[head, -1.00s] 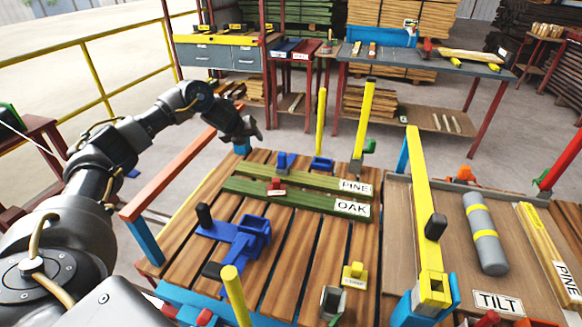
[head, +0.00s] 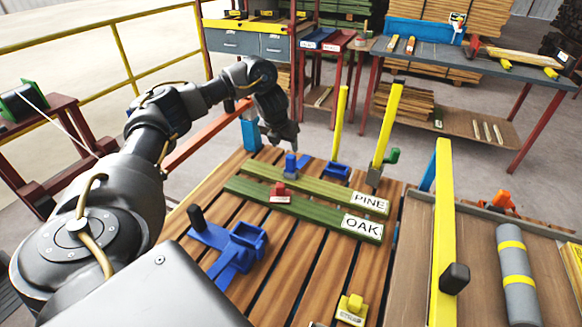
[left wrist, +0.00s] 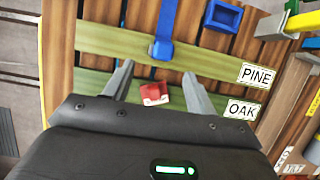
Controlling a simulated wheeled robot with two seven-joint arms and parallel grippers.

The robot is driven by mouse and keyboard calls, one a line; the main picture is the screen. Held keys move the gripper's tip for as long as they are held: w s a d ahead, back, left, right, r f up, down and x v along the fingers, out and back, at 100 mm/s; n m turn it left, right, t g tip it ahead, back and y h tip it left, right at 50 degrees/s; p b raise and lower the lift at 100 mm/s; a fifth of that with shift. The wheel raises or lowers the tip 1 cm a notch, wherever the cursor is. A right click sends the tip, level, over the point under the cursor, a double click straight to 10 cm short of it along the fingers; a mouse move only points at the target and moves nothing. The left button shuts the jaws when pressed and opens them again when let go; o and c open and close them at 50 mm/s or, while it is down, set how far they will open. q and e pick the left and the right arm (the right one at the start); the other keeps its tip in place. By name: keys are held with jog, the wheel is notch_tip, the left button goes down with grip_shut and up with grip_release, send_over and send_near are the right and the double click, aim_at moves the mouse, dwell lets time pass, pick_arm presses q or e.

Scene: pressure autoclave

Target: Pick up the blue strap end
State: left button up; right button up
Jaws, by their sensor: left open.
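The blue strap end (head: 290,163) stands up from the pale green board labelled PINE (head: 320,187). In the left wrist view the blue strap (left wrist: 164,28) crosses that board, with its thicker end on it. My left gripper (head: 285,143) points down just behind and above the strap end in the head view. In the left wrist view its two fingers (left wrist: 158,70) are open and apart, with the strap end ahead between their lines. Nothing is held. My right gripper is not in view.
A blue ratchet-like tool (head: 236,245) lies nearer. Yellow posts (head: 387,125) stand to the right.

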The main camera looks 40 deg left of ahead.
aim_at(290, 157)
pick_arm(q)
jog(key=x, duration=0.4)
jog(key=shift+w+d+f, duration=0.1)
jog(key=shift+w+d, duration=0.15)
jog(key=shift+w, duration=0.05)
jog(key=shift+a+f, duration=0.15)
jog(key=shift+f, duration=0.1)
jog(key=x, duration=0.5)
jog(key=shift+c, duration=0.3)
jog(key=c, duration=1.1)
jog(key=shift+o, duration=0.2)
jog(key=shift+r, duration=0.15)
